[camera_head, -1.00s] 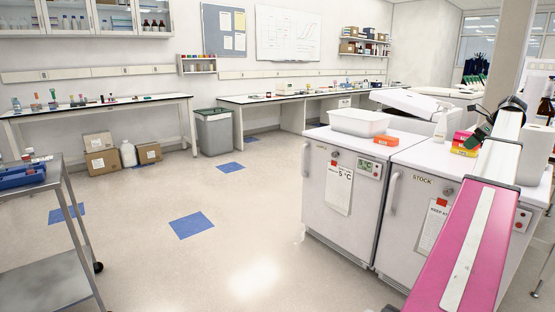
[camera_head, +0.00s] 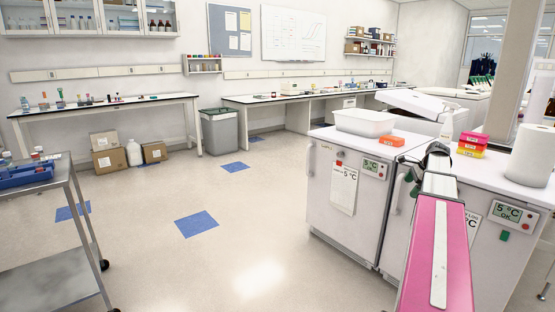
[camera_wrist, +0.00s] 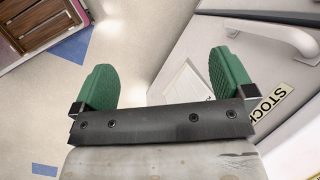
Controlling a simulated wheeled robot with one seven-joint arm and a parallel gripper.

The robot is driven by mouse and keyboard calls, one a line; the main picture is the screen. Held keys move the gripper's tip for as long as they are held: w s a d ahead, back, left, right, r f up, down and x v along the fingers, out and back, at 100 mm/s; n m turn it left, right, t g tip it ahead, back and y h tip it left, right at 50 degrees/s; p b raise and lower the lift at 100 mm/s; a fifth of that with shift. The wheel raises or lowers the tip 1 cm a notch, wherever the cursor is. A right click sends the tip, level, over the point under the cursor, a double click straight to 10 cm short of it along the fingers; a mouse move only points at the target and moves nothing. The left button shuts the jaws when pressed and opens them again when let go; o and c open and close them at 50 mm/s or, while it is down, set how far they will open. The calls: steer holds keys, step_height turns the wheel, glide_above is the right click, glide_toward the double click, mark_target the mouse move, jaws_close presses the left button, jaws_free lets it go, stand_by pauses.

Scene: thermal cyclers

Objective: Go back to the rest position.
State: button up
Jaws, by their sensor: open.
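My gripper (camera_wrist: 164,82) shows in the wrist view with its two green fingers wide apart and nothing between them. The floor and a white fridge front lie beyond the fingers. In the head view, my pink arm reaches forward at the right, with its dark wrist end in front of the white fridges. The fingers cannot be made out there.
White under-counter fridges (camera_head: 322,200) stand close at the right, bearing a white bin (camera_head: 364,122), orange box (camera_head: 391,140), stacked racks (camera_head: 471,146) and paper roll (camera_head: 531,155). A steel cart (camera_head: 45,275) stands left. The middle floor (camera_head: 255,225) is clear.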

steer(key=s+a+f+n+g+h, duration=0.1)
steer(key=s+a+f+n, duration=0.3)
steer(key=a+f, duration=0.5)
steer(key=s+a+f+n+g, duration=0.1)
steer(key=s+a+f+n, duration=0.35)
steer(key=a, duration=0.75)
steer(key=s+a+f+n+h, duration=0.2)
steer(key=s+a+f+n, duration=0.9)
steer(key=a, duration=0.4)
steer(key=shift+s+a+f+g, duration=0.25)
steer(key=shift+f+g, duration=0.15)
